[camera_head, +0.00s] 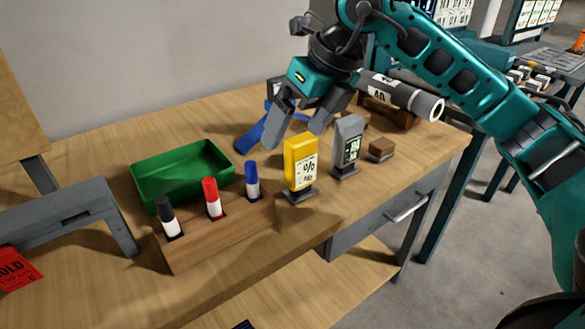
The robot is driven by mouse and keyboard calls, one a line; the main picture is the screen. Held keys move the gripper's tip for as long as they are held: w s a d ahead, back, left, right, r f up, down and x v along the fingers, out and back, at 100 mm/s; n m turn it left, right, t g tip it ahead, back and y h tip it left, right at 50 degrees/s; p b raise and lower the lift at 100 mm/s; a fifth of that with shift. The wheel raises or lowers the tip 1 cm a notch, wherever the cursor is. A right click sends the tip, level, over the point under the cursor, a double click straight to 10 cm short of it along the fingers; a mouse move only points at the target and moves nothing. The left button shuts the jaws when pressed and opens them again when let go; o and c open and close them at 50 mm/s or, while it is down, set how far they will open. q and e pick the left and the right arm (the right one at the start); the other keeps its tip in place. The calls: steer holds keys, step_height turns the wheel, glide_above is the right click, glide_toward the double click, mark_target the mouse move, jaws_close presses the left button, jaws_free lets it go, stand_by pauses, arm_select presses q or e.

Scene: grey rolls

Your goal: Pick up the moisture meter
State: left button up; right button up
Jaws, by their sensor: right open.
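A yellow handheld meter with a "%" on its white face (301,165) stands upright on a small dark base near the front edge of the wooden workbench; it looks like the moisture meter. A grey meter (347,144) with a dark display stands just right of it on a similar base. My right gripper (298,129) is open and empty, its fingers pointing down above and slightly behind the yellow meter. The fingers look apart from it, though the exact gap cannot be told. My left gripper is not in view.
A wooden block (219,232) holding black, red and blue markers and a green tray (183,171) are on the left. A blue object (250,139) lies behind my gripper. A grey roll marked 40 (402,96) sits over a wooden holder; a small wooden block (381,149) is right.

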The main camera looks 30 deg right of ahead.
mark_target(305, 140)
steer(key=w+d+r+m+h, duration=0.1)
steer(key=d+h, duration=0.1)
steer(key=d, duration=0.3)
steer(key=shift+t, duration=0.4)
steer(key=b+x, duration=0.1)
steer(key=x, duration=0.4)
steer(key=shift+w+f+b, duration=0.25)
steer(key=shift+f+b, duration=0.05)
steer(key=shift+x, duration=0.75)
steer(key=b+x, duration=0.1)
steer(key=x, duration=0.3)
steer(key=shift+w+d+f, duration=0.15)
steer(key=shift+w+f, duration=0.15)
steer(key=shift+w, duration=0.05)
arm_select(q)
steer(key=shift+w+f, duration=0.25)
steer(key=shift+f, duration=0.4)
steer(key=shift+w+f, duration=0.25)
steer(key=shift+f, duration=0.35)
arm_select(e)
steer(key=shift+r, duration=0.1)
steer(key=c, duration=1.3)
